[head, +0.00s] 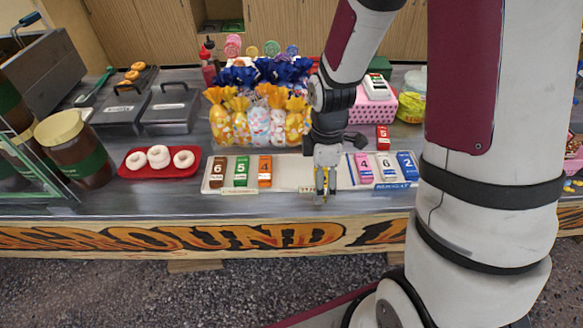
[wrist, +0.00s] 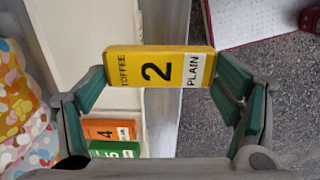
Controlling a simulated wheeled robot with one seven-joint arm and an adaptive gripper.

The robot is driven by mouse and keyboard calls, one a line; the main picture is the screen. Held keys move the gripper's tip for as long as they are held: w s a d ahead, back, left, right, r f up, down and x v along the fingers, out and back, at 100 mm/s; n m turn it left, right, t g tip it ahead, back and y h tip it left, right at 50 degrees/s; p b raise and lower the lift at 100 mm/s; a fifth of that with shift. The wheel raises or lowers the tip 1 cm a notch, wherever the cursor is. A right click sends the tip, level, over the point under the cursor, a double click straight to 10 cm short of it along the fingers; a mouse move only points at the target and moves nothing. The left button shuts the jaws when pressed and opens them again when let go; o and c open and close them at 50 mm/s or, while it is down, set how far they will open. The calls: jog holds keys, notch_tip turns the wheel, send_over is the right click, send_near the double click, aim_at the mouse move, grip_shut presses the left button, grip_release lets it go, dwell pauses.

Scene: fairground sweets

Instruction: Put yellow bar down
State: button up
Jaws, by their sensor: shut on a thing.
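The yellow bar (wrist: 158,66), marked "2", "TOFFEE" and "PLAIN", is held between the two fingers of my gripper (wrist: 165,82) in the wrist view. In the head view my gripper (head: 325,186) points down over the front edge of the long white tray (head: 287,174), in the gap between two groups of bars. The bar is mostly hidden there. Left of the gap are a brown bar (head: 218,171), a green bar (head: 241,171) and an orange bar (head: 264,171). Whether the yellow bar touches the tray cannot be told.
A red bar (head: 383,138) lies behind the tray. Candy bags (head: 257,125) stand behind it. A red plate (head: 137,166) with white rings is at left.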

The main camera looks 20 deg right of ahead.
send_over(290, 172)
jog(key=shift+s+f, duration=0.1)
jog(key=shift+f, duration=2.2)
jog(key=shift+a+f, duration=0.1)
jog(key=shift+f, duration=0.1)
jog(key=o, duration=1.1)
